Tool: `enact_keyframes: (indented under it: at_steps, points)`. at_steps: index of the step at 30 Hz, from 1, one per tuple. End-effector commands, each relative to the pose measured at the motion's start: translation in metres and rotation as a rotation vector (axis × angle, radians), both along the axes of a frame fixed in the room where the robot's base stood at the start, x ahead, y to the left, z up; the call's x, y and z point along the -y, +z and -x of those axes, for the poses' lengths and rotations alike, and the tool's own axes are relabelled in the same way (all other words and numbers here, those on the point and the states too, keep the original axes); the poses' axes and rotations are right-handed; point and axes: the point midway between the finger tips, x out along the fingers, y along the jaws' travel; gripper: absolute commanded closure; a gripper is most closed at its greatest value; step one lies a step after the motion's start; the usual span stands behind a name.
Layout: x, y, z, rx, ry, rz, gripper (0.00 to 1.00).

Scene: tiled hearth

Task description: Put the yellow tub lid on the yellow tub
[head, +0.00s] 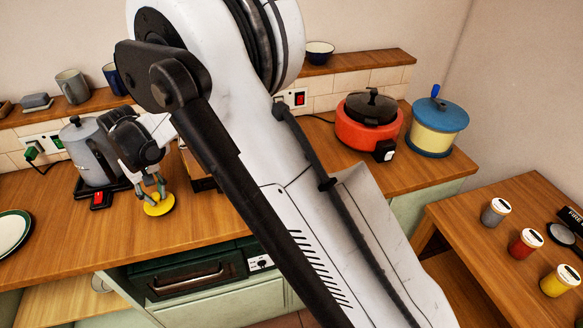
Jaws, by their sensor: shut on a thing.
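My gripper (153,184) is at the left of the head view, over the wooden counter, pointing down. Its fingers are shut on the yellow tub lid (158,207), a flat round yellow disc with a darker middle. I cannot tell whether the lid touches the counter or is just above it. The yellow tub (561,283) stands upright on the separate wooden table at the far right, well away from my gripper. Its top looks pale with a dark mark; the detail is too small to read.
A grey kettle (92,155) stands close left of my gripper. A red cooker (367,122) and a blue-lidded pot (436,127) stand at the counter's right. A red tub (526,243) and a grey tub (495,211) stand near the yellow tub. My arm hides the middle counter.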

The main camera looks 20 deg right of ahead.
Motion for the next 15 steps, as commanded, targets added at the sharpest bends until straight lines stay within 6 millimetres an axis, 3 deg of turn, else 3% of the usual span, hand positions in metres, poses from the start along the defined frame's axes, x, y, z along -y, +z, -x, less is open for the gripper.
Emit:
enact_keyframes:
  at_steps: [15]
  points:
    - [0.000, 0.028, 0.000, 0.000, 0.000, 0.000, 1.00]
